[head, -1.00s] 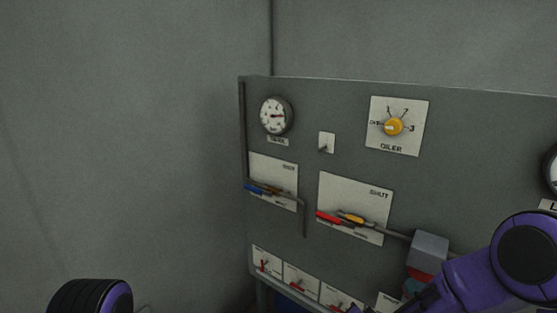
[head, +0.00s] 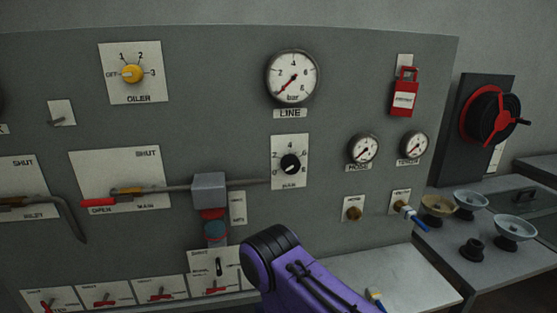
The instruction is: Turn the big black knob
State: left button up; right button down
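A purple and black link of my own arm rises from the bottom middle. Neither gripper's fingers show, and nothing of mine is seen touching either knob.
The grey panel (head: 230,105) carries a LINE gauge (head: 292,78), a yellow OILER knob (head: 132,73), a red padlock (head: 404,92) and a pipe with a grey block (head: 209,189). Several small bowls, one a pale bowl (head: 513,228), stand on the right-hand bench. A ledge (head: 400,280) runs below the panel.

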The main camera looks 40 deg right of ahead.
aim_at(290, 165)
jog(key=z, duration=1.35)
jog(key=k, duration=1.2)
jog(key=z, duration=1)
jog(key=i, duration=1.1)
jog(key=u, duration=0.3)
